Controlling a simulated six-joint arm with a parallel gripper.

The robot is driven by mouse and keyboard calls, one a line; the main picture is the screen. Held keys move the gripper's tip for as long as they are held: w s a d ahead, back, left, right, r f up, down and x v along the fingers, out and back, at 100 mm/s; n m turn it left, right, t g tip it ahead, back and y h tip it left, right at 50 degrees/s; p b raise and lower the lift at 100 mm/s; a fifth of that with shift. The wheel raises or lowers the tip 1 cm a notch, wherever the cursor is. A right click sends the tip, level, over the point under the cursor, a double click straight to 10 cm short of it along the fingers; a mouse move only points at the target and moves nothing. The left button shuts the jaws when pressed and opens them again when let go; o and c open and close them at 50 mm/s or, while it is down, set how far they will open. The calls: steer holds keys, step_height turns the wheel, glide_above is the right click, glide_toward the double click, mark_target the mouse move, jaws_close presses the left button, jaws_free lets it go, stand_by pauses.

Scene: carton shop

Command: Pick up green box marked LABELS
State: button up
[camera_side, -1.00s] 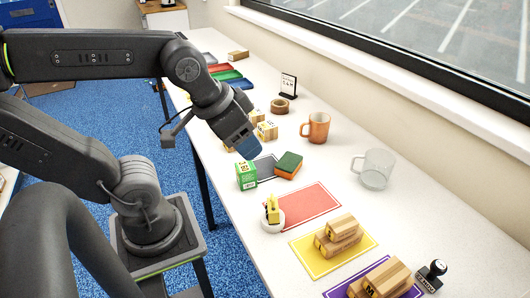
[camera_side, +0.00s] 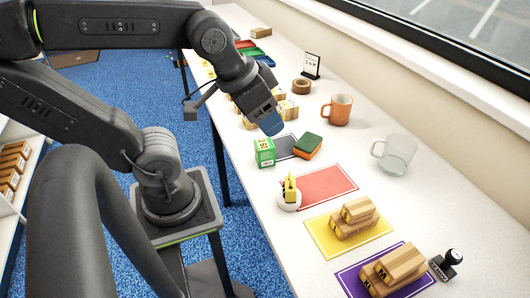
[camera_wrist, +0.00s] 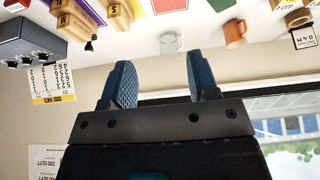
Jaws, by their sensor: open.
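The green box (camera_side: 264,152) with white markings stands upright on the table in the side view, by the left edge of a grey mat (camera_side: 285,147). Its print is too small to read. My gripper (camera_side: 271,123), with blue fingers, is a little above and behind the box in that view, apart from it. In the wrist view my gripper (camera_wrist: 160,84) has its two blue fingers spread with nothing between them. I cannot make out the green box in the wrist view.
A green-and-orange sponge (camera_side: 308,145) lies right of the box. Wooden blocks (camera_side: 286,108) stand behind my gripper. An orange mug (camera_side: 337,109) and glass mug (camera_side: 396,154) are to the right. A white round holder (camera_side: 289,200) is in front, beside a bare red mat (camera_side: 326,186).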

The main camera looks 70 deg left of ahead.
steer(key=o, duration=0.5)
steer(key=n+g+y, duration=0.4)
steer(key=n+g, duration=0.1)
steer(key=n, duration=1.2)
glide_toward(264, 144)
steer(key=x, duration=0.6)
steer(key=shift+w+a+f, duration=0.1)
steer(key=shift+w+a, duration=0.1)
steer(key=shift+a, duration=0.2)
steer(key=shift+y, duration=0.3)
steer(key=x, duration=0.4)
steer(key=shift+s+d+f, duration=0.15)
steer(key=shift+d+f, duration=0.1)
steer(key=shift+d, duration=0.1)
steer(key=shift+a+f, duration=0.25)
steer(key=shift+f, duration=0.35)
